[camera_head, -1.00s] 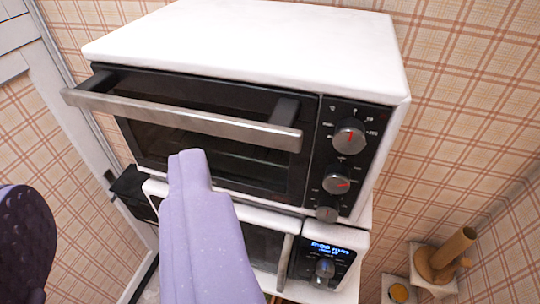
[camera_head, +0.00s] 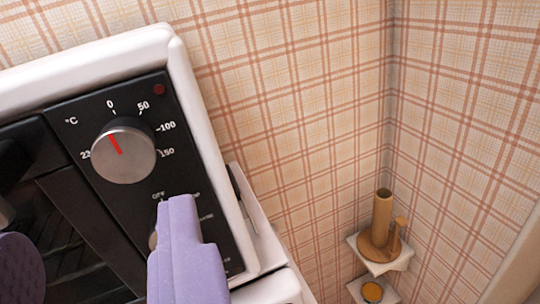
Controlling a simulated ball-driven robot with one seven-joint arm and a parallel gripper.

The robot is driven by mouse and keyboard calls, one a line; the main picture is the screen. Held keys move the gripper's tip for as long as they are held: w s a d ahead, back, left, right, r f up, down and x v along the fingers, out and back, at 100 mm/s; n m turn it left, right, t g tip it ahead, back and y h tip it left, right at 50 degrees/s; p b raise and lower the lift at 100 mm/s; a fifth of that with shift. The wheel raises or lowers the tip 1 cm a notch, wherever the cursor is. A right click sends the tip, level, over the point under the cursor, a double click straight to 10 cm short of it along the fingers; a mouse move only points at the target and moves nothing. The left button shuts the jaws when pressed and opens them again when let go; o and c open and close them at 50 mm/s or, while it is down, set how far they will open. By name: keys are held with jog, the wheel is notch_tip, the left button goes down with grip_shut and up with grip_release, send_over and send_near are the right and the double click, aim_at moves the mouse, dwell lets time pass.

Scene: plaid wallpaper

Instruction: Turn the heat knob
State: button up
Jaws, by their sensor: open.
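The heat knob (camera_head: 123,152) is a round silver dial on the toaster oven's black panel, marked in °C from 0 upward. Its red line tilts up and to the left, to the left of the 0 mark. My gripper (camera_head: 97,232) shows two purple fingers wide apart, with nothing between them. The right finger is just below and right of the heat knob in the picture, and the left finger is at the lower left edge. A second knob (camera_head: 153,239) is mostly hidden behind the right finger.
The white-framed toaster oven (camera_head: 95,62) fills the left side. A small red lamp (camera_head: 159,90) is at the panel's top right. A brown candle holder (camera_head: 380,235) and a yellow-topped item (camera_head: 372,291) stand at the lower right, near the plaid wall's corner.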

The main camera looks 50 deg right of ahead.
aim_at(124, 159)
jog(key=x, duration=0.7)
jog(key=shift+w+d+f, duration=0.1)
jog(key=shift+w+d, duration=0.1)
jog(key=c, duration=0.8)
jog(key=shift+o, duration=0.2)
